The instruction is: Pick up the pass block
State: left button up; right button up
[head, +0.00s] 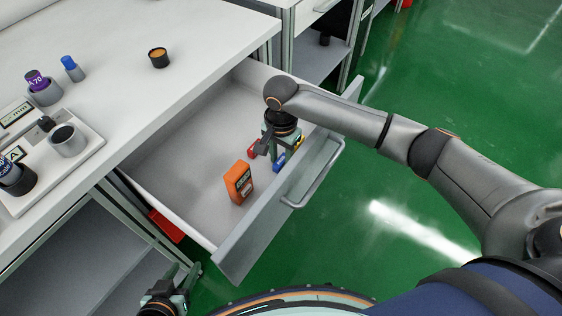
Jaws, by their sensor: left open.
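Several small blocks lie in the open drawer (185,165). An orange block (238,182) with a dark label stands upright near the drawer's front. A blue block (279,161), a red block (252,149) and a small yellow piece (298,141) lie further along, partly hidden by my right gripper. I cannot tell which is the pass block. My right gripper (272,151) points down into the drawer among these blocks; its fingertips are too hidden to tell its opening. My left gripper (181,275) is open, low at the bottom edge, outside the drawer and apart from the blocks.
The white table (125,105) holds an orange-topped black cup (158,58), a purple-capped item (38,82), a blue-capped item (70,66) and a tray (88,150). A drawer handle (312,180) juts out in front. A red object (166,226) is below the drawer. Green floor (425,85) is clear at right.

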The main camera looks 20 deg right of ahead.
grip_shut()
jog(key=shift+r, duration=0.1)
dwell(0.3)
